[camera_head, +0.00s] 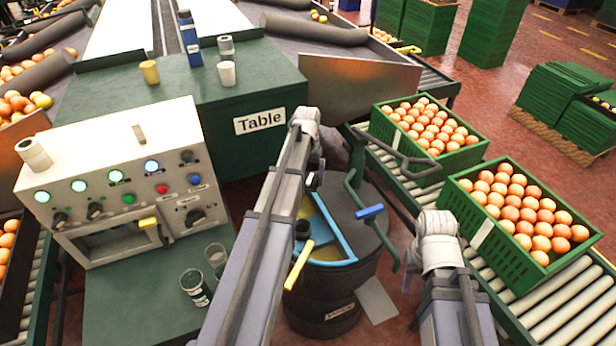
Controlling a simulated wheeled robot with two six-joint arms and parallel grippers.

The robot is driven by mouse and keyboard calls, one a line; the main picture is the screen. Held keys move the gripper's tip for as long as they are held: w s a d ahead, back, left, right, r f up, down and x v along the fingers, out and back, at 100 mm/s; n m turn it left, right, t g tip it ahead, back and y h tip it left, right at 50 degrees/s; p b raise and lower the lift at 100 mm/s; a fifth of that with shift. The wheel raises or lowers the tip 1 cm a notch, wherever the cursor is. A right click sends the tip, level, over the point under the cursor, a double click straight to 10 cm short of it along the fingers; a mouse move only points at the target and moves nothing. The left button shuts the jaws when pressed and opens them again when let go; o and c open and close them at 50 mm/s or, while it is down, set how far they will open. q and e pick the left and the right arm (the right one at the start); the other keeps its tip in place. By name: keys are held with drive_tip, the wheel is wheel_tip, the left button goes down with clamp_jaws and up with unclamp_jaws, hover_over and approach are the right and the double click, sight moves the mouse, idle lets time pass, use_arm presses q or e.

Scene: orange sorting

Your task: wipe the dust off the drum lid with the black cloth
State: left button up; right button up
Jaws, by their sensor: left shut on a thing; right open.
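The drum (322,310) stands in the middle, and its dark grey lid (350,225) has a blue-edged opening with yellow inside. My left arm crosses in front of the drum and covers the lid's left part. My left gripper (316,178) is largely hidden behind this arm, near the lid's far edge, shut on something. A dark crumpled patch beside it (335,152) looks like the black cloth; whether it touches the lid cannot be told. My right gripper (406,275) is open, mostly hidden by its own arm, right of the drum. Dust cannot be made out.
A green bent pipe with a blue lever (369,211) rises at the lid's right. Orange-filled green crates (484,240) stand on the roller conveyor (555,300) at the right. The control box (110,185) and glasses (194,286) are left. A green table (225,115) is behind.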

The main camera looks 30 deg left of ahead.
use_arm(q)
wheel_tip(320, 180, up, 3)
drive_tip(key=p, duration=0.3)
use_arm(e)
wheel_tip(320, 180, up, 3)
drive_tip(key=shift+f, duration=0.1)
use_arm(q)
drive_tip(key=shift+f, duration=0.1)
idle(0.3)
